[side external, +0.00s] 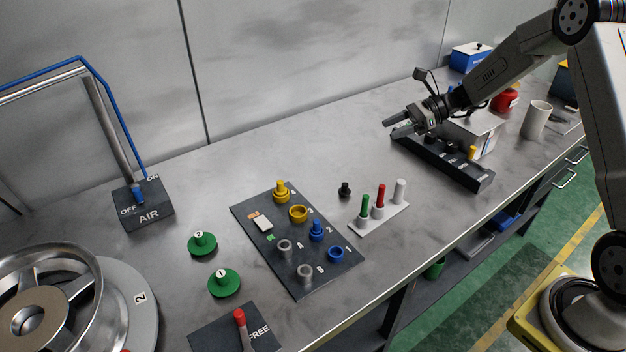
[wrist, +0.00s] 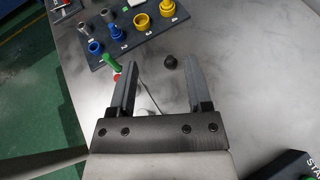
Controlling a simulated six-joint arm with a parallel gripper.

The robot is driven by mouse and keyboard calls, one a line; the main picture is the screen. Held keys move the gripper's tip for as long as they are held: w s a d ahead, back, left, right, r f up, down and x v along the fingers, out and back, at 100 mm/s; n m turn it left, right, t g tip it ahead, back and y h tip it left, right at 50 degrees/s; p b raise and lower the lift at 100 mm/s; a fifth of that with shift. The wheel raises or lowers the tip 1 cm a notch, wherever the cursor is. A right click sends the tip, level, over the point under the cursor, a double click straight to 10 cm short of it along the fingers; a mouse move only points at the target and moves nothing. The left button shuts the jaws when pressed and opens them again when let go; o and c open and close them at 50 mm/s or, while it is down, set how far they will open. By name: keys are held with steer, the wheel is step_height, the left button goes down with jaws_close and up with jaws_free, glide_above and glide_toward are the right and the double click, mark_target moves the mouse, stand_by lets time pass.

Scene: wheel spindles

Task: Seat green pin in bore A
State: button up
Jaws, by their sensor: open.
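In the wrist view the green pin (wrist: 113,64) is just left of my left finger. Bore A (side external: 285,250) appears to be the upper of two grey rings on the dark board (side external: 325,279); bore B (side external: 305,273) is below it. Both look empty. My gripper (side external: 391,126) is open and empty, above the table, behind and right of the rack. Its spread fingers show in the wrist view (wrist: 160,65).
The board also carries a blue ring (side external: 336,253), a blue pin (side external: 316,230), a yellow ring (side external: 298,213) and a yellow pin (side external: 281,190). A long black block (side external: 450,168) lies near my gripper.

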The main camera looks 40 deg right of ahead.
steer(key=s+a+f+n+g+h, duration=0.1)
steer(key=s+a+g+h, duration=0.1)
steer(key=a+g, duration=0.15)
steer(key=s+a+f+g+h, duration=0.1)
steer(key=s+a+g, duration=0.1)
steer(key=a, duration=0.2)
steer(key=n+h, duration=0.2)
steer(key=h, duration=0.7)
glide_toward(367, 197)
steer(key=shift+w+a+f, duration=0.15)
steer(key=shift+f, duration=2.55)
steer(key=shift+f, duration=1.3)
